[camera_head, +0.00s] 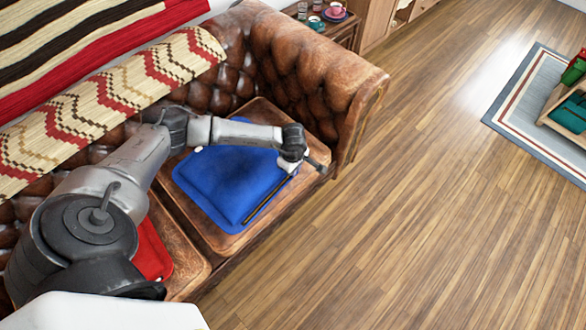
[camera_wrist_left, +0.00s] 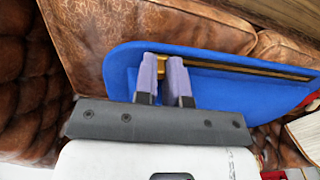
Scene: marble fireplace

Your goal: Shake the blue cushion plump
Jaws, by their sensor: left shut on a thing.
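The blue cushion (camera_head: 225,185) is over the right seat of the brown leather sofa, and I cannot tell whether it touches the seat. A dark strip with gold edging (camera_head: 268,197) runs along its right side. My left gripper (camera_head: 291,167) is at that side, near the upper right corner. In the left wrist view, the gripper's two pale purple fingers (camera_wrist_left: 164,66) are closed around a small gold piece at the end of the strip, against the blue cushion (camera_wrist_left: 218,90). My right gripper is not in view.
A red cushion (camera_head: 152,252) lies on the sofa beneath my left arm. A zigzag throw (camera_head: 110,105) covers the backrest. The leather armrest (camera_head: 335,70) stands just behind the gripper. A side table with cups (camera_head: 334,12) is beyond. Wooden floor (camera_head: 400,220) is clear to the right.

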